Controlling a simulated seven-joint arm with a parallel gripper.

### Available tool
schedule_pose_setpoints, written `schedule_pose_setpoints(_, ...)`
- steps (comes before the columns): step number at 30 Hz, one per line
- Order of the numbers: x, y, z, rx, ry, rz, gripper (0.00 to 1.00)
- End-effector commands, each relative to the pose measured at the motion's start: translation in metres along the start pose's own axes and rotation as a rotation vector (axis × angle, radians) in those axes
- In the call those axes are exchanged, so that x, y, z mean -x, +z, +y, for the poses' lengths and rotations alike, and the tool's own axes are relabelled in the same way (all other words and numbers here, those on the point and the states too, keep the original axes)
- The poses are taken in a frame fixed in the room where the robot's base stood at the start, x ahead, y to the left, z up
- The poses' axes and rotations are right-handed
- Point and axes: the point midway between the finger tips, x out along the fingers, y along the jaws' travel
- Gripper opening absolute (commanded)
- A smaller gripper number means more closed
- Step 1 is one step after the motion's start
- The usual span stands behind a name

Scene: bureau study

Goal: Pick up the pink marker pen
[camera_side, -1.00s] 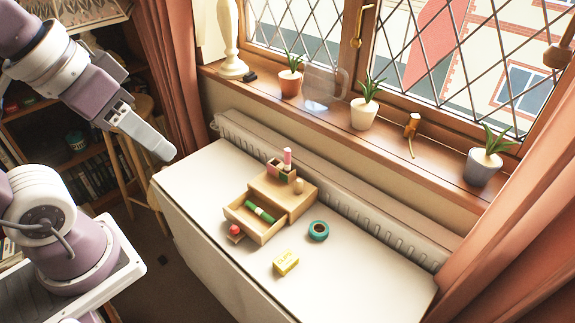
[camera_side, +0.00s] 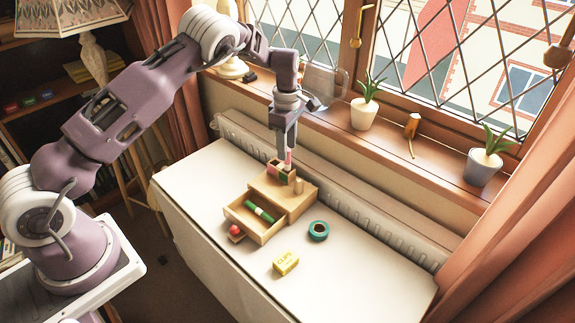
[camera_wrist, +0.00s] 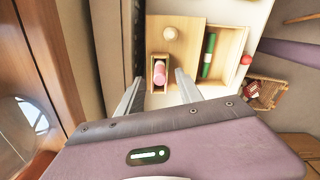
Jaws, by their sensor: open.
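The pink marker pen (camera_side: 288,157) stands upright in a small compartment at the back of the wooden desk organizer (camera_side: 305,203). It also shows in the wrist view (camera_wrist: 160,76), in its narrow wooden slot. My gripper (camera_side: 285,150) is open and points down at the pen's upper end. In the wrist view my gripper's two fingers (camera_wrist: 160,82) lie on either side of the pen, with gaps between them and it. The pen's lower part is hidden in the compartment.
The organizer's open drawer (camera_side: 237,222) holds a green marker (camera_side: 260,211). A red round item (camera_side: 235,230) is beside it. A teal tape roll (camera_side: 319,230) and yellow clips box (camera_side: 286,262) lie on the white table (camera_side: 370,270). The radiator (camera_side: 370,210) and windowsill plants are behind.

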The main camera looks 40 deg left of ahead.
Motion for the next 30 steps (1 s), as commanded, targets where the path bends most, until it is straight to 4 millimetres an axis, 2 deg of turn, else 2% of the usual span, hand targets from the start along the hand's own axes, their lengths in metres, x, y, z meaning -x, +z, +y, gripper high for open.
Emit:
schedule_pose_setpoints(9,-0.049,0.002,0.0,-0.001,-0.002,0.0,0.43)
schedule_pose_setpoints(14,-0.05,0.002,0.0,-0.002,0.001,-0.001,0.43)
schedule_pose_setpoints(17,-0.05,0.002,0.0,-0.002,0.0,-0.001,0.27)
schedule_pose_setpoints(21,-0.05,0.002,0.0,-0.003,0.0,-0.001,0.0)
schedule_pose_setpoints(30,-0.049,0.002,0.0,-0.003,0.0,-0.001,0.0)
